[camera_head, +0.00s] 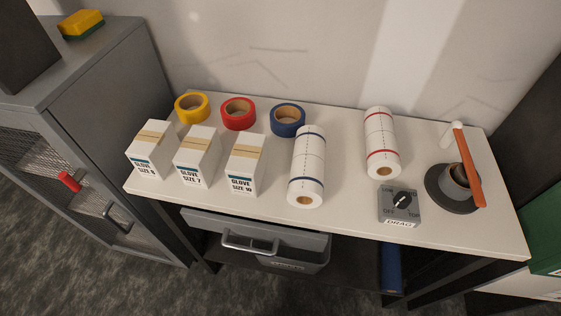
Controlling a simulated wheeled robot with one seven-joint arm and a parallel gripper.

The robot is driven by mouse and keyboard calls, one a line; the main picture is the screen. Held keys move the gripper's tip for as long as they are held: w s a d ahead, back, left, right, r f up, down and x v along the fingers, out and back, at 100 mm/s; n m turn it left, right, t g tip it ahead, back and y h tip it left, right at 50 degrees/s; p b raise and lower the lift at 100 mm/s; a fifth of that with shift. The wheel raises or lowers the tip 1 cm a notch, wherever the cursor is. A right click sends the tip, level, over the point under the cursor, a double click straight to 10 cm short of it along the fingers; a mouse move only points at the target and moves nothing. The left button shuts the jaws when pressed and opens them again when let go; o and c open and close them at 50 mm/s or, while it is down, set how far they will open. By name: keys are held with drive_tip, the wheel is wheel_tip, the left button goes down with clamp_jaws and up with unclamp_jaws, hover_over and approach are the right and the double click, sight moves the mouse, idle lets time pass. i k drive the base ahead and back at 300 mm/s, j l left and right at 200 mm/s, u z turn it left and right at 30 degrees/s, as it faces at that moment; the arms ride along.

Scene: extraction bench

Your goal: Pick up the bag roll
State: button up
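Two white rolls with dashed lines lie on the white bench top (345,222); either could be the bag roll. One roll with blue bands (308,165) lies near the middle, its brown core facing the front edge. The other roll with red bands (381,142) lies further right and a little further back, also with its core showing at the front. My gripper is not in view.
Left of the rolls stand white glove boxes (244,165), with yellow (178,108), red (238,126) and blue tape rolls (288,133) behind. A grey dial box (399,206) sits front right. An orange bar (469,168) rises beside a grey cup (453,183) on a dark disc.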

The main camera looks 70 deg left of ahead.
sight(306, 187)
drive_tip(key=u, duration=2.2)
